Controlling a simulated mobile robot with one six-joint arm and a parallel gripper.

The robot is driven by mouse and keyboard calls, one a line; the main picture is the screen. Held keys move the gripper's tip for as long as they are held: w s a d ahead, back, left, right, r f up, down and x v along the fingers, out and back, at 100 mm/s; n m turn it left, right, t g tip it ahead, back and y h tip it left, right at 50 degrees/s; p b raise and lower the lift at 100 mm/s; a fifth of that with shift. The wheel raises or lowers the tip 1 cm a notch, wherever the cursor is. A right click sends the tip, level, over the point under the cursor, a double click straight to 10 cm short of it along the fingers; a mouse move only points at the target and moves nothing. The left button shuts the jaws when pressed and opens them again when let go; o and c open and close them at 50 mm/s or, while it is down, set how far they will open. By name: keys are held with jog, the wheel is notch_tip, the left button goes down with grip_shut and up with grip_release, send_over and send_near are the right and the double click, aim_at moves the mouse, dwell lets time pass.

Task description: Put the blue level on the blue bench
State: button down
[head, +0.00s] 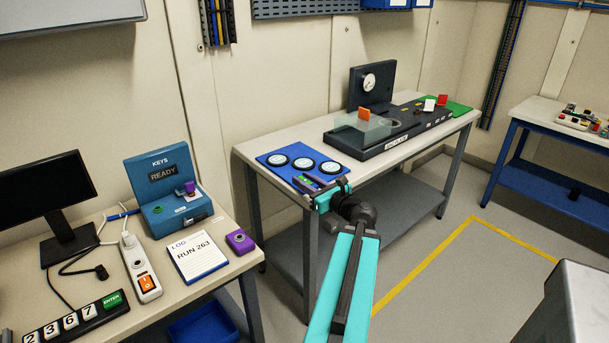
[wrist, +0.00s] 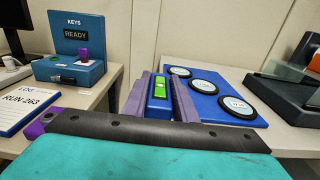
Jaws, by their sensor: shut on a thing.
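The blue level (wrist: 158,104) with a bright green vial sits between the purple fingers of my gripper (wrist: 160,92) in the wrist view. My gripper is shut on it. In the head view my gripper (head: 319,186) is at the near left corner of the middle table, beside the blue mat, and the level (head: 308,180) shows only as a small piece between the fingers. I cannot tell whether the level touches the tabletop. The blue bench (head: 535,109), with a pale top and blue frame, stands at the far right, well away from my gripper.
The middle table (head: 252,148) holds a blue mat (head: 270,160) with three round discs and a dark gauge device (head: 390,140). Colourful parts (head: 580,120) occupy the bench's right side; its left top is bare. A grey block (head: 565,310) stands at lower right. Floor between is clear.

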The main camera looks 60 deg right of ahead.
jog(key=shift+s+a+r+p, duration=0.35)
jog(key=shift+a+p, duration=0.2)
jog(key=shift+p, duration=3.75)
jog(key=shift+s+a+f+p, duration=0.25)
jog(key=shift+a+p, duration=0.25)
jog(key=shift+p, duration=1.5)
jog(key=w+a+r+n+y+b, duration=0.1)
jog(key=w+a+n+y+b, duration=0.45)
jog(key=w+a, duration=1.85)
jog(key=a+n+g+y, duration=0.2)
jog(key=a+n+y, duration=0.1)
jog(key=a, duration=0.7)
jog(key=w+a+n+g+y, duration=0.1)
jog(key=a+n+g+y, duration=0.1)
jog(key=a+y, duration=0.4)
jog(key=w+a+r+n+g+y, duration=0.1)
jog(key=a+n+y, duration=0.3)
jog(key=a, duration=1.2)
jog(key=shift+w+a+g+y+p, duration=0.15)
jog(key=shift+w+g+y+p, duration=0.25)
jog(key=shift+g, duration=0.3)
